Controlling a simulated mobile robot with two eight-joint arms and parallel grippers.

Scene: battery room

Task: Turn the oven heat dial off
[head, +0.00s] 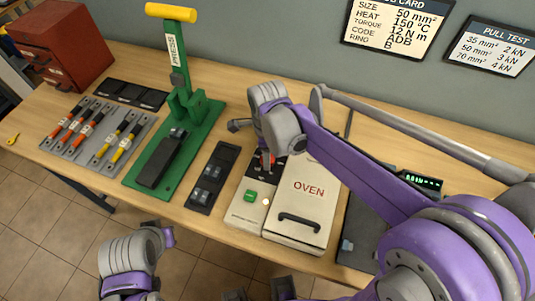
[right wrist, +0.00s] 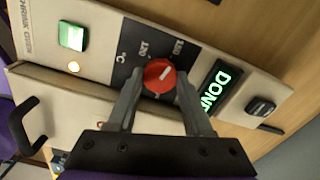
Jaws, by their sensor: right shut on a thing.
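The oven (head: 304,190) stands on the bench, with a control strip along its left side. The red heat dial (right wrist: 159,76) is on a black panel of that strip, with a white pointer mark and temperature print around it. My right gripper (right wrist: 157,88) has a finger on each side of the dial and is shut on it. In the head view my right wrist covers most of the dial. My left arm (head: 130,255) is at the lower left, and its gripper does not show clearly.
A green-lit DONE display (right wrist: 216,88), a black knob (right wrist: 261,106), a green button (right wrist: 72,36) and a lit amber lamp (right wrist: 73,67) lie along the strip. The oven door handle (head: 299,221) projects nearby. A green press (head: 172,130) stands left.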

